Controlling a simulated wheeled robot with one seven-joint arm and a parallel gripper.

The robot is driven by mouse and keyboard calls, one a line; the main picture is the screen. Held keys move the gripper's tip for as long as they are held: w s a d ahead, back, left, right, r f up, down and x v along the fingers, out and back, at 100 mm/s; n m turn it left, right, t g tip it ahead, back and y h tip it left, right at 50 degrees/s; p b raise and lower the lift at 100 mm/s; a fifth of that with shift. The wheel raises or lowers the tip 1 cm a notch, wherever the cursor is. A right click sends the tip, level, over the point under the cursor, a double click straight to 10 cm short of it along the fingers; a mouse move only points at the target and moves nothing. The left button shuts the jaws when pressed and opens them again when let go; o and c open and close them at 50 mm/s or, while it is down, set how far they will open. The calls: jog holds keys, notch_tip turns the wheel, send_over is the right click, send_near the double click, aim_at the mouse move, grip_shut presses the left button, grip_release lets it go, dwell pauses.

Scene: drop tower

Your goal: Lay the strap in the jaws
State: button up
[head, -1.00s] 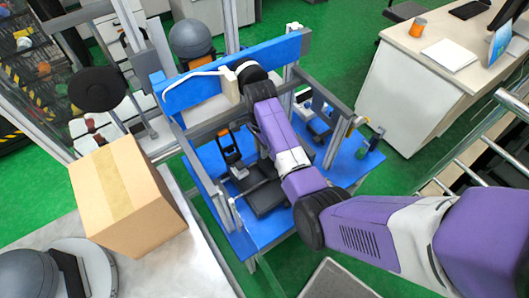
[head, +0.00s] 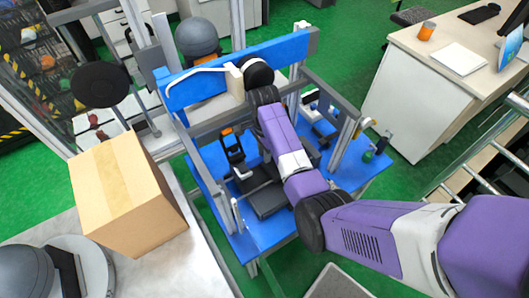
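A thin white strap (head: 195,75) runs along the upper blue beam (head: 185,95) of the drop tower, bending down at its left end. Its right end meets a cream block (head: 236,84) at my gripper (head: 237,80). The gripper is beside the beam's middle, just left of my black wrist. Its fingers are too small and covered to tell whether they are shut on the strap. A black and orange clamp-like part (head: 233,149) stands on the tower's blue base (head: 262,238), below the gripper; I cannot tell whether it is the jaws.
A cardboard box (head: 125,195) is on a pale surface at left. A black disc (head: 100,85) and a grey dome (head: 197,36) stand near the tower. Grey posts (head: 349,138) frame it. A desk (head: 415,95) is at right, and railings (head: 480,150) stand closer. Green floor shows between.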

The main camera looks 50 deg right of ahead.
jog(key=o, duration=0.5)
jog(key=shift+c, duration=0.2)
jog(key=shift+r, duration=0.1)
